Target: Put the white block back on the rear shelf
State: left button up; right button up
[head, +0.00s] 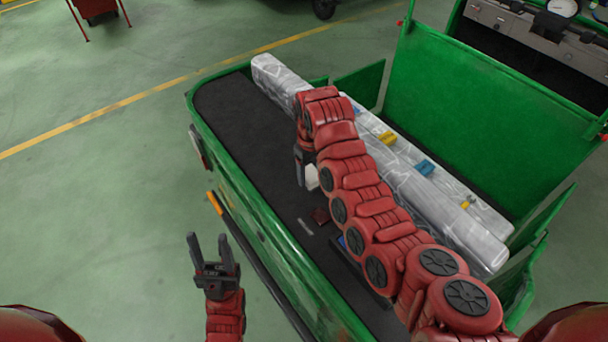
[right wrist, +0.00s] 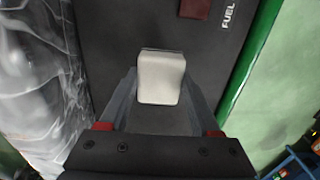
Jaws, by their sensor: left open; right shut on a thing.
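The white block (right wrist: 161,80) sits between the two fingers of my right gripper (right wrist: 160,95) in the right wrist view. In the head view the block (head: 312,177) shows as a small pale piece beside the dark finger of my right gripper (head: 303,172), partly hidden by my right arm. The right gripper is shut on it, over the black rear shelf (head: 237,118) of the green rickshaw. I cannot tell whether the block touches the shelf. My left gripper (head: 208,245) is open and empty, outside the rickshaw's near side.
A long plastic-wrapped seat (head: 445,215) lies along the shelf's far side, with yellow and blue pieces (head: 425,167) on it. A dark red block (head: 320,216) lies near the FUEL marking. The green side wall (head: 285,255) edges the shelf. The shelf's left end is clear.

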jog(key=shift+w+a+f+b, duration=0.15)
jog(key=shift+w+a+b, duration=0.1)
jog(key=shift+w+b, duration=0.25)
jog(key=shift+w+a+f+b, duration=0.1)
jog(key=shift+w+a+b, duration=0.15)
jog(key=shift+w, duration=0.35)
jog(key=shift+a+r, duration=0.1)
jog(key=shift+w+a+b, duration=0.2)
jog(key=shift+w+b, duration=0.05)
jog(key=shift+b, duration=0.3)
jog(key=shift+w+a, duration=0.25)
jog(key=shift+s+d+f+p, duration=0.15)
jog(key=shift+f+p, duration=0.45)
jog(key=shift+p, duration=0.55)
jog(key=shift+f, duration=1.05)
jog(key=o, duration=1.3)
